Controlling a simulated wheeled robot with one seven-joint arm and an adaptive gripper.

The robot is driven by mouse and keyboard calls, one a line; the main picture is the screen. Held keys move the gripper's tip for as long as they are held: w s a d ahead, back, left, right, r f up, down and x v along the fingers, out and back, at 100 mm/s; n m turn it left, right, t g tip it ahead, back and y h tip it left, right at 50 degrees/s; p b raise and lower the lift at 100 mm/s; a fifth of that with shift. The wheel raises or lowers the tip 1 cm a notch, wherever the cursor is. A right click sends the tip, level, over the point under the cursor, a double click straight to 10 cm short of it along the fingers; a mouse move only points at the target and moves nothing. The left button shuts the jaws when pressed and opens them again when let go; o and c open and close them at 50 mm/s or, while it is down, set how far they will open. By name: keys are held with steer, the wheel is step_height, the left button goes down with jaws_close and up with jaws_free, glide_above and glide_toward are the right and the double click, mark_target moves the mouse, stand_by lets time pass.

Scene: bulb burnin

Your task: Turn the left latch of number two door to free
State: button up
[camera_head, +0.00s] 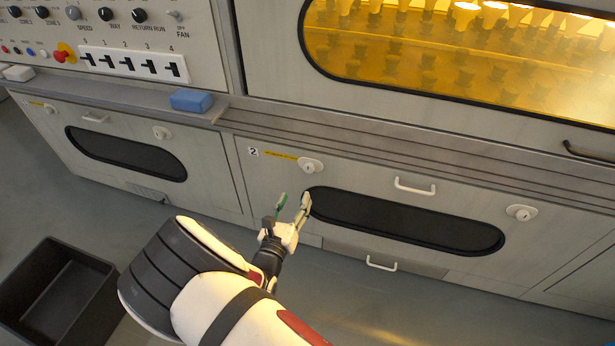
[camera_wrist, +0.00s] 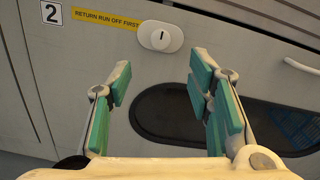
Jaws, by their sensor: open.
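Number two door (camera_head: 270,182) is a pale panel with a "2" label and a dark rounded window. Its left latch (camera_head: 310,165) is a white oval plate with a round knob, at the door's upper left. In the wrist view the left latch (camera_wrist: 161,37) shows a short dark upright mark on its knob. My gripper (camera_head: 292,203) is open and empty, just below and left of the latch in the head view. In the wrist view my gripper (camera_wrist: 159,75) has its green-padded fingers apart, with the latch beyond and above the gap between the tips. The right latch (camera_head: 521,212) is at the door's right.
A white handle (camera_head: 414,187) sticks out on the door between the latches, and a lower handle (camera_head: 381,263) sits beneath the window. A ledge (camera_head: 330,150) runs above the door, with a blue block (camera_head: 191,101) on it. A black bin (camera_head: 62,290) stands on the floor at left.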

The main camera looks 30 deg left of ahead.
mark_target(308, 170)
steer(key=b+x, duration=0.3)
steer(key=x, duration=0.8)
steer(key=shift+w+r, duration=0.1)
steer(key=shift+w, duration=0.05)
jaws_close()
